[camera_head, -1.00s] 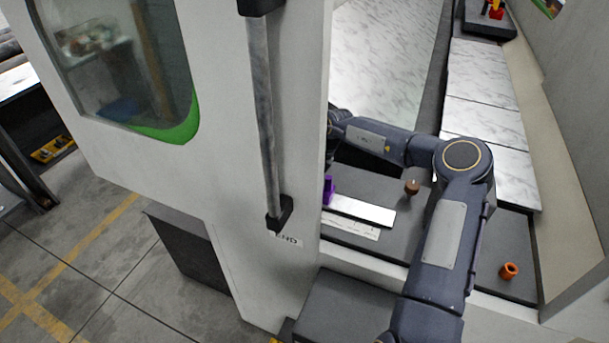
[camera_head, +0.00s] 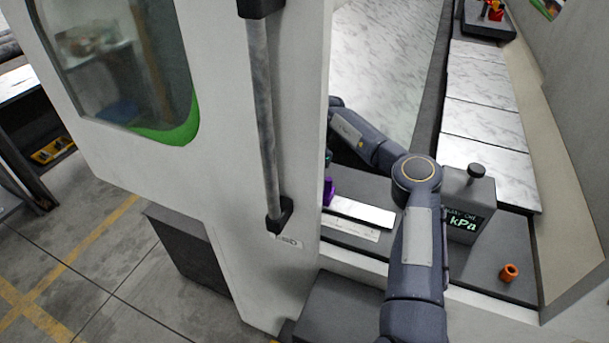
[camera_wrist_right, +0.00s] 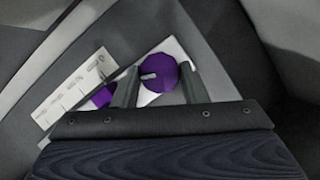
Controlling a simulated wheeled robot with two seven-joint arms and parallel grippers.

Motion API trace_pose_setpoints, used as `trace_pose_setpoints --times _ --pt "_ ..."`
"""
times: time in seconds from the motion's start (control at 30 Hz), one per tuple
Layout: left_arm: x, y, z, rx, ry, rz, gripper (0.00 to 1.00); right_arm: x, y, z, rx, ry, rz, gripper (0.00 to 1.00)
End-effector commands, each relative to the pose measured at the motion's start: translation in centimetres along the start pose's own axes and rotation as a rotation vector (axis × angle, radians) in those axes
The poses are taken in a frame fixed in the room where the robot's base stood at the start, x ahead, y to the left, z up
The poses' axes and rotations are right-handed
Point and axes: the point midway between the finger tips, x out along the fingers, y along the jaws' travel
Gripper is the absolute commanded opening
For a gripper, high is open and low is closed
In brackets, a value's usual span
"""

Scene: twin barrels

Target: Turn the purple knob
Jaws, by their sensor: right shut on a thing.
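The purple knob (camera_wrist_right: 158,75) is round with a pale pointer mark and sits on a white plate in the right wrist view. My right gripper (camera_wrist_right: 158,70) is shut on it, one finger on each side. A smaller purple piece (camera_wrist_right: 103,96) lies left of the left finger. In the head view a purple part (camera_head: 329,190) shows at the left end of the white plate (camera_head: 365,211); I cannot tell which purple piece it is. There the door hides most of my right gripper. My left gripper is not in view.
A large white door (camera_head: 225,130) with a vertical bar handle (camera_head: 262,120) stands left of my right arm. A grey box with a kPa display (camera_head: 468,220) and a dark top knob (camera_head: 476,171) is on the right. An orange cylinder (camera_head: 508,272) lies near the front edge.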

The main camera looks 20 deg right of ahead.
Motion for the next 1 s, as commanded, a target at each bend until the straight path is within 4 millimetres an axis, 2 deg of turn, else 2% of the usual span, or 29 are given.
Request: trace_pose_setpoints --times 0.6,1.0 --pt "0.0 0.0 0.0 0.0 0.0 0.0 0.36 0.1 -0.45 0.2 -0.512 0.015 0.215 0.16" --pt "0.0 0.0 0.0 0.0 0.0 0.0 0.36 0.12 -0.54 0.24 -0.698 0.021 0.291 0.16"
